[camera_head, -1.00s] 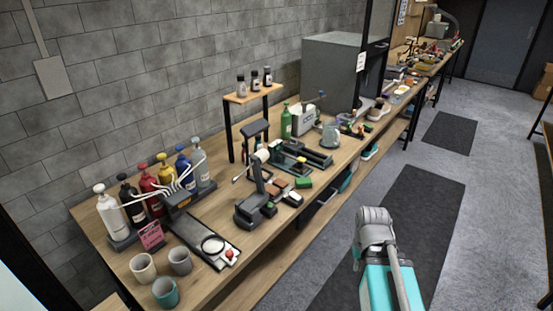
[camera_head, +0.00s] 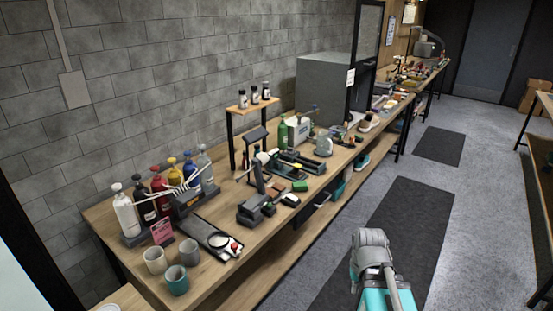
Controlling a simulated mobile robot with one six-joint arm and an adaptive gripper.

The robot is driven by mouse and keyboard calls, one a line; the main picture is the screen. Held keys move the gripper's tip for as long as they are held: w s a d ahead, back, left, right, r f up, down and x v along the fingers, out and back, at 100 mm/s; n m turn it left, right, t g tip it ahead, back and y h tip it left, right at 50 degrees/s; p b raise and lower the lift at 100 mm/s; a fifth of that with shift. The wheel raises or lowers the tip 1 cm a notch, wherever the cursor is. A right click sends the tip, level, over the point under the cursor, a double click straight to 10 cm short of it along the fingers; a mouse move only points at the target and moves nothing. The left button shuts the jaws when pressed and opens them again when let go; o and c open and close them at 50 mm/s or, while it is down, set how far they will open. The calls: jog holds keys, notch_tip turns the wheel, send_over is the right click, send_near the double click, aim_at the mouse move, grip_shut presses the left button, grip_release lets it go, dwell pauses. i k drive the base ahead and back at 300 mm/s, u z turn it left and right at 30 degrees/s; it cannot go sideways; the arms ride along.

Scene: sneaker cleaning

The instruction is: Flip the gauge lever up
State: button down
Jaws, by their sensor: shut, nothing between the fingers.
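No gauge lever can be told apart for certain at this size. A pale grey box-shaped device (camera_head: 299,131) stands at the back of the workbench (camera_head: 215,290), with a small blue-tipped part sticking up at its right. Nearer, a dark stand (camera_head: 257,178) carries a pale rounded head with a thin rod pointing left. Whether either one bears the lever is too small to tell. My grey and teal arm (camera_head: 371,262) shows at the bottom right, over the floor and apart from the bench. My gripper's fingers are not in the picture.
Several pump bottles (camera_head: 125,214), cups (camera_head: 176,280) and a pink sign (camera_head: 162,232) crowd the bench's near left. A small shelf (camera_head: 252,105) and a grey cabinet (camera_head: 325,86) stand behind. Floor with dark mats (camera_head: 408,230) is clear along the bench's right side.

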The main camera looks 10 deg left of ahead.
aim_at(296, 167)
jog(key=z, duration=1.25)
jog(key=i, duration=1.3)
jog(key=u, duration=1.25)
